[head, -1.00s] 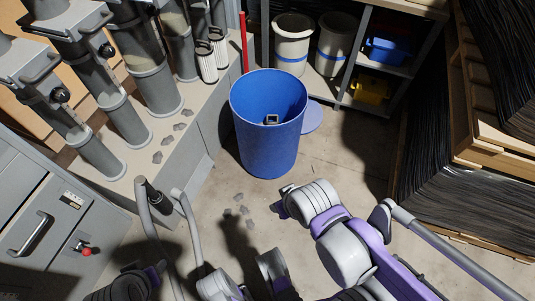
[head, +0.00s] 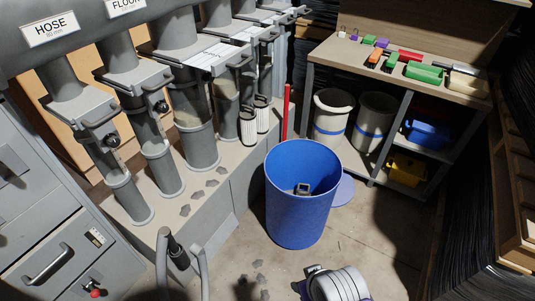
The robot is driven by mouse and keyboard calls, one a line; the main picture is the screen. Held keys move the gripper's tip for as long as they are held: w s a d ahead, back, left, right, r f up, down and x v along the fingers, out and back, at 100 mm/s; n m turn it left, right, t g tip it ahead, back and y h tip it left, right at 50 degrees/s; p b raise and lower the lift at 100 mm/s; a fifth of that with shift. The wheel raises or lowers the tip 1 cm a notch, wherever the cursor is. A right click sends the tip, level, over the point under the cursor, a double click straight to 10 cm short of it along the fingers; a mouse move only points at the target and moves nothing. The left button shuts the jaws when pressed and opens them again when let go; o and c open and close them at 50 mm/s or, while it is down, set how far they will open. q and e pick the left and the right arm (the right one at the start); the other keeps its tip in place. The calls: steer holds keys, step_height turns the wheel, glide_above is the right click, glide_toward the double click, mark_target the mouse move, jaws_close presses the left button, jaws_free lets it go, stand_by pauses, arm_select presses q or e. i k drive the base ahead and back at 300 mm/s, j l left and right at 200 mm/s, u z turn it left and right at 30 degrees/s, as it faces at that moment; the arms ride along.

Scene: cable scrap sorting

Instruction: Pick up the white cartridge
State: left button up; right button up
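Two white ribbed cartridges stand upright side by side on the grey ledge, close to the grey pipes in the head view. The nearer white cartridge (head: 248,130) and the farther white cartridge (head: 262,117) both have dark loop handles on top. I cannot tell which one the task means. My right gripper (head: 300,288) is low at the bottom edge, in front of the blue bin and well apart from the cartridges. It is small and dark, and its fingers cannot be made out clearly.
A blue bin (head: 290,225) stands on the floor with a small grey piece (head: 302,188) inside. A red pole (head: 286,112) stands right of the cartridges. A shelf bench (head: 430,75) is at the back right. Dark scraps (head: 197,195) lie on the ledge.

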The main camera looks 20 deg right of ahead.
mark_target(247, 116)
steer(key=u, duration=1.85)
steer(key=z, duration=2.3)
steer(key=i+l+z, duration=0.15)
steer(key=i+z, duration=0.6)
steer(key=i, duration=0.1)
